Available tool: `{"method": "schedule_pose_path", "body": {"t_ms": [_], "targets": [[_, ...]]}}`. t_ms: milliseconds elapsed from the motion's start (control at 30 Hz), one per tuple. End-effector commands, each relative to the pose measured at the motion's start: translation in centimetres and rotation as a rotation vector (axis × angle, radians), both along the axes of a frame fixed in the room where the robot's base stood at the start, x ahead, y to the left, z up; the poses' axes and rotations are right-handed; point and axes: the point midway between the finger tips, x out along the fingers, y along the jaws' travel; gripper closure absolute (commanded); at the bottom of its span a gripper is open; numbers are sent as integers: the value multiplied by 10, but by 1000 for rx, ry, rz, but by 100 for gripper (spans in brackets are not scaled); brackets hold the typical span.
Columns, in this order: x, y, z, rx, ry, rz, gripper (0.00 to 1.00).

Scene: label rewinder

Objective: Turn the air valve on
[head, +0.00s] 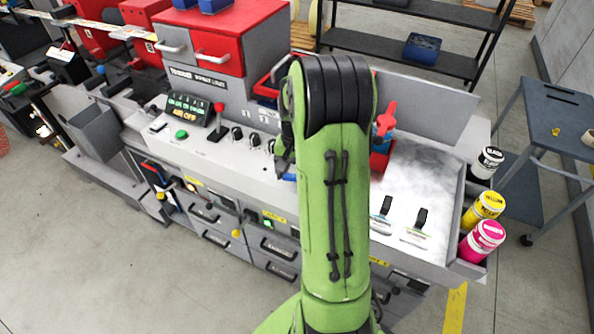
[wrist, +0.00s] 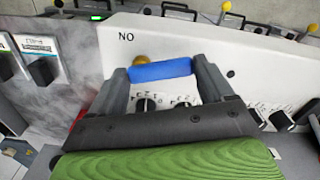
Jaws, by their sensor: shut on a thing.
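My gripper (wrist: 161,74) is shut on a blue bar-shaped handle (wrist: 160,70), which lies crosswise between its two grey fingers in the wrist view. The handle is probably the air valve's, but its base and body are hidden. In the head view, my green arm hides most of the spot; a dark finger of my gripper (head: 284,165) and a sliver of blue show at its left. A display (head: 187,110) on the machine's panel reads "AIR OFF". In the wrist view, letters that look like "NO" stand on the pale panel left of the handle.
Black knobs (head: 254,140), a green button (head: 182,134) and a red-topped lever (head: 218,108) sit on the panel left of my arm. A red handle (head: 386,117) rises right of it. Ink jars (head: 483,205) line the right end.

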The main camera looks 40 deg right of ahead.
Motion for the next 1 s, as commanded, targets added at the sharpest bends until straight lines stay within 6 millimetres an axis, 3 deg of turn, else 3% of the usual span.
{"method": "schedule_pose_path", "body": {"t_ms": [600, 1000], "targets": [[-10, 8, 0, -3, -3, 547, 50], [-13, 9, 0, -3, -4, 725, 50]]}}
